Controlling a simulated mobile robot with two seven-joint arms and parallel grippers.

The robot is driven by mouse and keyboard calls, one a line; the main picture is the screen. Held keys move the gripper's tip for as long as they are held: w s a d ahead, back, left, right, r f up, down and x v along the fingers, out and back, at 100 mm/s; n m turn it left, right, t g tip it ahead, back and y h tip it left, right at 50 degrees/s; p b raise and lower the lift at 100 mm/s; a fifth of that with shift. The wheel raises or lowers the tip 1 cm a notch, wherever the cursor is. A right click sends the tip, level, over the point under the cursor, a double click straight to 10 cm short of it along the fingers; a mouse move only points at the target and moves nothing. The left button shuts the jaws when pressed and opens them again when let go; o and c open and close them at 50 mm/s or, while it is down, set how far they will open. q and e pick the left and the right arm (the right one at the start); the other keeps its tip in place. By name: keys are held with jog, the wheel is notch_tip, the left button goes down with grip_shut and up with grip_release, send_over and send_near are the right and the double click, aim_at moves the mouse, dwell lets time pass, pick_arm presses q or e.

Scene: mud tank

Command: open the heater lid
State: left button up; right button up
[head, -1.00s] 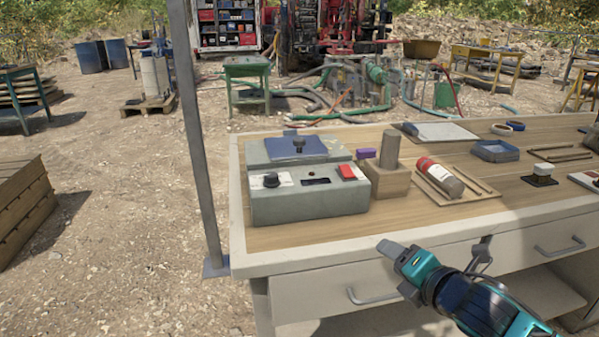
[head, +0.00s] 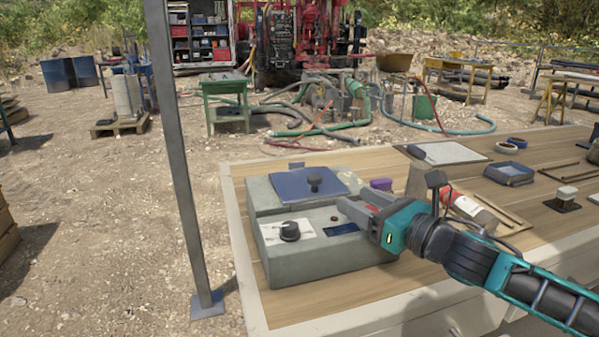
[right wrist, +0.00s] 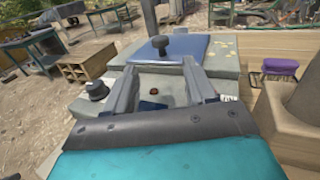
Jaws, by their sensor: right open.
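The heater is a grey box (head: 325,262) at the left end of the workbench. Its blue lid (head: 290,186) lies flat on top at the back, with a dark knob (head: 315,182) standing on it. In the right wrist view the lid (right wrist: 195,48) and its knob (right wrist: 160,42) lie ahead of the fingers. My right gripper (head: 358,208) is open and empty over the front right part of the heater, short of the lid. It also shows in the right wrist view (right wrist: 160,75), with the knob beyond and roughly between its fingertips. My left gripper is out of view.
A black dial (head: 289,231) is on the heater's front panel. A red and white cylinder (head: 470,208) lies behind my arm. A grey post (head: 178,160) rises left of the bench.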

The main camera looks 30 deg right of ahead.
aim_at(320, 180)
jog(key=shift+w+a+b, duration=0.1)
jog(key=shift+w+b, duration=0.2)
jog(key=shift+w, duration=0.35)
jog(key=shift+w+a, duration=0.1)
jog(key=shift+w, duration=0.65)
jog(key=shift+w+a+b, duration=0.2)
jog(key=shift+w, duration=1)
jog(key=shift+w+a+b, duration=0.2)
jog(key=shift+w, duration=0.95)
jog(key=shift+w+a, duration=0.2)
jog(key=shift+w, duration=1.05)
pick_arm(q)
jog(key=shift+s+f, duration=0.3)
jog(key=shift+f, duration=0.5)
pick_arm(e)
jog(key=shift+w+a, duration=0.2)
jog(key=shift+w, duration=1)
jog(key=c, duration=0.4)
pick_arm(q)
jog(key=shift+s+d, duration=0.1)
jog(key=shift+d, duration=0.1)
pick_arm(e)
grip_shut()
